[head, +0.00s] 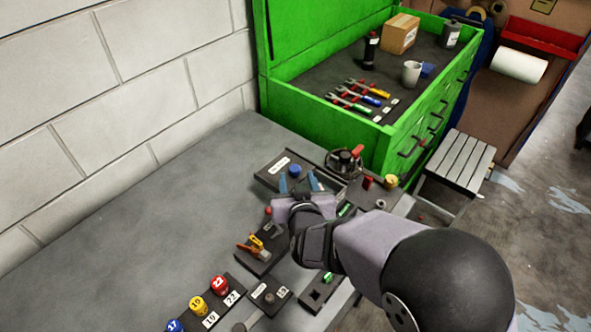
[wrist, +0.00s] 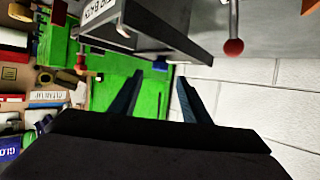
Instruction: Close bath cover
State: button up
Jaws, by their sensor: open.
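The bath is a dark, low box with a white label (head: 280,165) at the back of the bench, near the green cabinet. In the wrist view its grey metal body (wrist: 160,22) shows upside down at the top, with part of a label reading "BATH". A round blue piece (head: 295,170) shows at the box; I cannot tell whether it belongs to the cover. The cover's own position is not clear. My gripper (head: 298,185) is open at the near side of the box, its two blue fingers apart. In the wrist view the gripper (wrist: 160,82) has nothing between its fingers.
A red ball on a thin rod (wrist: 233,46) stands near the bath. A black round fixture with a red handle (head: 344,162) is just right of it. Small tool holders (head: 262,250) and numbered colored knobs (head: 219,285) lie nearer. The left bench (head: 130,240) is clear.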

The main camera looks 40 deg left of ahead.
aim_at(296, 169)
jog(key=shift+p+x, duration=0.8)
jog(key=shift+x, duration=1.9)
jog(key=shift+c, duration=0.3)
jog(key=shift+d, duration=0.1)
grip_shut()
